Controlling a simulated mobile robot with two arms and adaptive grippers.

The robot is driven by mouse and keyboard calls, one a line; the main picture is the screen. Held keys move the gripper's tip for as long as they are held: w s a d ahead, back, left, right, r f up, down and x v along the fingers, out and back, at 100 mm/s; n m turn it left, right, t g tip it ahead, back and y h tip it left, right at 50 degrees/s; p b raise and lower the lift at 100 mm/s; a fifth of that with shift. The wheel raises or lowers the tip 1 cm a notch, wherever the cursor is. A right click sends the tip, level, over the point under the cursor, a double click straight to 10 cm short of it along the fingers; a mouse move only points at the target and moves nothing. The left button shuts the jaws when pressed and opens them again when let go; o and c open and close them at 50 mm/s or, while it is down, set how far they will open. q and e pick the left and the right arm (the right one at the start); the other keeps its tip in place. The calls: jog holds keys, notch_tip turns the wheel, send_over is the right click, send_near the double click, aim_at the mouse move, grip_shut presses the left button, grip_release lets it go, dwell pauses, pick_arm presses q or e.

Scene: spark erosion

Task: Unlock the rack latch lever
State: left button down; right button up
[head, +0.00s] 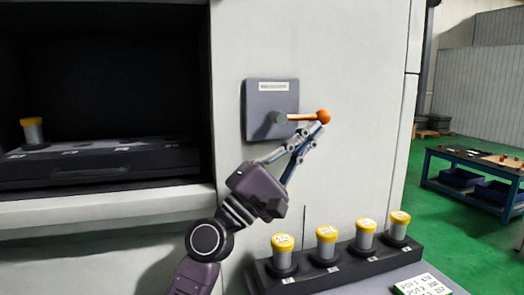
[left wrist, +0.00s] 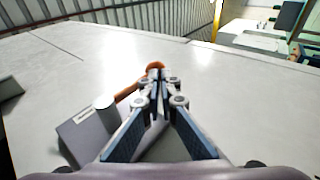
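The rack latch lever (head: 300,117) is an orange rod with a round orange knob (head: 323,116). It points right, about level, from a grey pivot on a dark grey plate (head: 271,98) on the pale wall. The lever also shows in the left wrist view (left wrist: 127,92), partly hidden by my fingers. My left gripper (head: 318,128) comes from below. Its fingertips are together just under the knob, at or very near it. In the left wrist view the gripper (left wrist: 156,77) looks shut with the knob beyond its tips, not between them. My right gripper is not in view.
A dark holder (head: 335,267) with several yellow-capped pots stands below right of my left arm. A dark recess at left holds a rack (head: 100,160) with one yellow-capped pot (head: 32,130). A blue workbench (head: 470,180) stands far right. The wall around the plate is clear.

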pick_arm(q)
jog(key=v, duration=1.2)
